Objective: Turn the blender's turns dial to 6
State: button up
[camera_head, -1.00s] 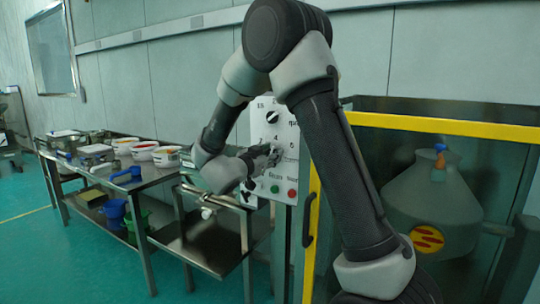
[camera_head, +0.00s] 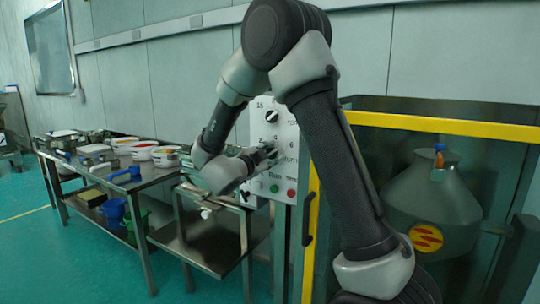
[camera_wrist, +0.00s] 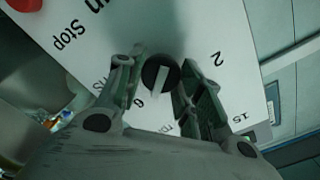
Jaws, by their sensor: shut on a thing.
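The white control panel (camera_head: 284,120) stands behind my arm. Its turns dial (camera_wrist: 159,73) is a round black knob with a white pointer bar, in the middle of the wrist view. My gripper (camera_wrist: 159,84) has its fingers on either side of this dial and is shut on it. The pointer bar runs downward and slightly left in the wrist view. In the head view, my gripper (camera_head: 268,154) hides most of the dial.
A second black dial (camera_head: 272,116) sits higher on the panel. A green button (camera_head: 274,188) and a red button (camera_head: 291,193) lie below my gripper. A steel table (camera_head: 160,175) with bowls is at left. A yellow-framed enclosure (camera_head: 450,127) stands close at right.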

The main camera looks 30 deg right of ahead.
dwell(0.3)
jog(key=o, duration=1)
jog(key=v, duration=1.2)
